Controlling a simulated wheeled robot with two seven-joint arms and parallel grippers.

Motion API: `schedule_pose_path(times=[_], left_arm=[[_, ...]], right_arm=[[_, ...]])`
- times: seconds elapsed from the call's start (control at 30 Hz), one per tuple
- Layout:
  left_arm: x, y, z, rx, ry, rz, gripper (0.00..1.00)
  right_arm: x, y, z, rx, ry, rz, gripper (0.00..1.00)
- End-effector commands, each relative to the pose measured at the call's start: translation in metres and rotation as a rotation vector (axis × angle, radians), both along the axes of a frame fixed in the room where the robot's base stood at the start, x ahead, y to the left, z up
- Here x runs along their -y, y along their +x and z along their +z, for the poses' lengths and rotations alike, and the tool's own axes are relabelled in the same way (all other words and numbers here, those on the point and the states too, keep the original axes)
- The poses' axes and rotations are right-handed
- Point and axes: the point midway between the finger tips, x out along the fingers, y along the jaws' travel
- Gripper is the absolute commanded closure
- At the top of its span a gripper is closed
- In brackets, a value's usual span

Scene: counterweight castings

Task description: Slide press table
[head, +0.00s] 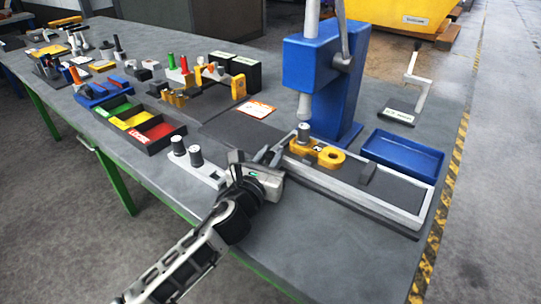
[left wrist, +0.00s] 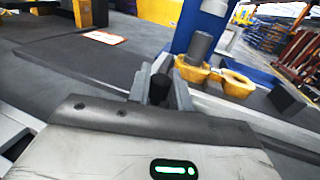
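The blue press (head: 322,75) stands on the workbench with its grey ram pointing down. Below it lies a long slide with light rails (head: 375,202), the press table. A yellow casting with two round ends (head: 318,152) lies on it, with a grey cylinder (head: 304,132) upright at one end. The casting (left wrist: 234,84) and cylinder (left wrist: 199,48) also show in the left wrist view. My left gripper (head: 270,156) is at the left end of the slide, close to or touching it. My right gripper is out of view.
A blue tray (head: 403,154) stands right of the press. A light fixture with two dark knobs (head: 196,165) is left of my gripper. Colored bins (head: 140,122) and several small parts fill the bench's left side. A grey stand (head: 411,88) is at the back right.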

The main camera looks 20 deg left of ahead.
Motion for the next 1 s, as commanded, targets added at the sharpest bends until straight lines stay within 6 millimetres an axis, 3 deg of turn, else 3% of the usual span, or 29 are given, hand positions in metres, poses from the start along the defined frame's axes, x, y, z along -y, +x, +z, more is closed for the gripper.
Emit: schedule_pose_path(times=[0.3,0.63,0.67,0.7,1.0], left_arm=[[-0.045,0.016,0.001,0.001,0.006,0.006,1.0],[-0.045,0.016,0.0,0.0,0.0,-0.002,1.0],[-0.045,0.016,0.0,0.0,0.0,-0.002,0.71],[-0.045,0.016,0.0,0.0,0.0,-0.002,0.6],[-0.046,0.015,0.0,0.0,0.001,0.0,0.59]], right_arm=[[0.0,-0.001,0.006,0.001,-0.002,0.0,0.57],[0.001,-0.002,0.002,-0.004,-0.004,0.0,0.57],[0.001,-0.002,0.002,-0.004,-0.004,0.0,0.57],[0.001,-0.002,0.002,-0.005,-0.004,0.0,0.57],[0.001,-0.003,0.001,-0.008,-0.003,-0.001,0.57]])
